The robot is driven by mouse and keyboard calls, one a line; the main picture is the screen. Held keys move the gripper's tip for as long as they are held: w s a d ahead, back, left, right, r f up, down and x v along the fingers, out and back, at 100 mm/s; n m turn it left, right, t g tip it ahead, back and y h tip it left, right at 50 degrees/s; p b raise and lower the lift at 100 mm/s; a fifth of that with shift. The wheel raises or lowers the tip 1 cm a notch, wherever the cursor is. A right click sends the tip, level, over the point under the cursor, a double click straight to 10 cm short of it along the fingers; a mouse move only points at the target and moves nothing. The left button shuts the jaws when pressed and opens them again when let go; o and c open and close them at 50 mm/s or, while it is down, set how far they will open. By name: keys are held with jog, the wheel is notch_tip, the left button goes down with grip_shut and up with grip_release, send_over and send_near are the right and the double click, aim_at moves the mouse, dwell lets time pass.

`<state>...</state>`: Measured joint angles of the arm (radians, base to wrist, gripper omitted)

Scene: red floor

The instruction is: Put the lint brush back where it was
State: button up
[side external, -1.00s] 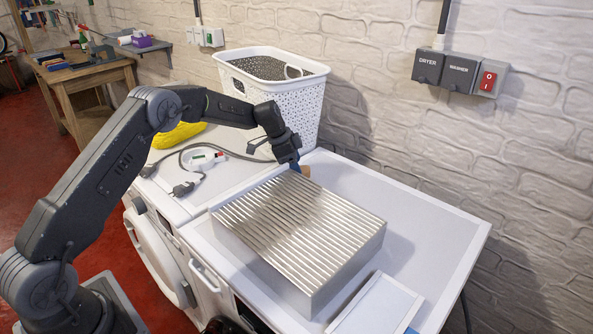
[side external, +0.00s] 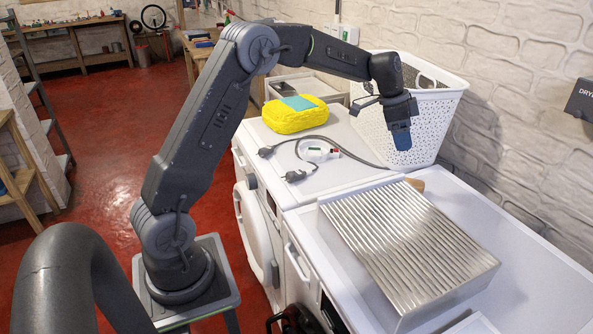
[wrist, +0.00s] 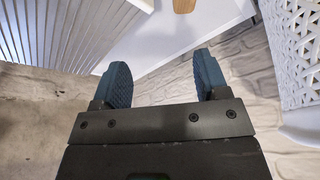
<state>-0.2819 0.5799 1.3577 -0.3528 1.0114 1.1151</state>
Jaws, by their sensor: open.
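A small tan wooden piece (side external: 415,184), perhaps part of the lint brush, shows just behind the far edge of the ribbed metal box. The rest of it is hidden there in the side view. In the wrist view a rounded tan wooden end (wrist: 183,5) shows at the top edge, on the white surface. My gripper (side external: 401,139) hangs above and behind that piece, in front of the white basket, with its blue fingers pointing down. In the wrist view my gripper (wrist: 162,77) has its two fingers apart, with nothing between them.
The ribbed metal box (side external: 410,245) fills much of the right white top. A white perforated basket (side external: 440,125) stands close behind my gripper. A yellow packet (side external: 295,114), cables and a plug (side external: 295,175) lie on the left top. Free white surface (side external: 520,240) lies right of the box.

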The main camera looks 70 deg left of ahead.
jog(key=s+d+r+n, duration=0.1)
jog(key=s+d+r, duration=0.2)
jog(key=s, duration=0.3)
jog(key=s+d+r+n+y, duration=0.1)
jog(key=s+d+r+n, duration=0.15)
jog(key=s, duration=0.35)
jog(key=s+d+r, duration=0.3)
jog(key=s+r, duration=0.1)
jog(key=s, duration=0.2)
jog(key=s+d+f+n+t, duration=0.1)
jog(key=s+f+n, duration=0.1)
jog(key=s, duration=0.6)
jog(key=s+d+f+n+t+y, duration=0.1)
jog(key=s+f+n, duration=0.1)
jog(key=s, duration=0.7)
jog(key=shift+d+y, duration=0.25)
jog(key=shift+y, duration=0.05)
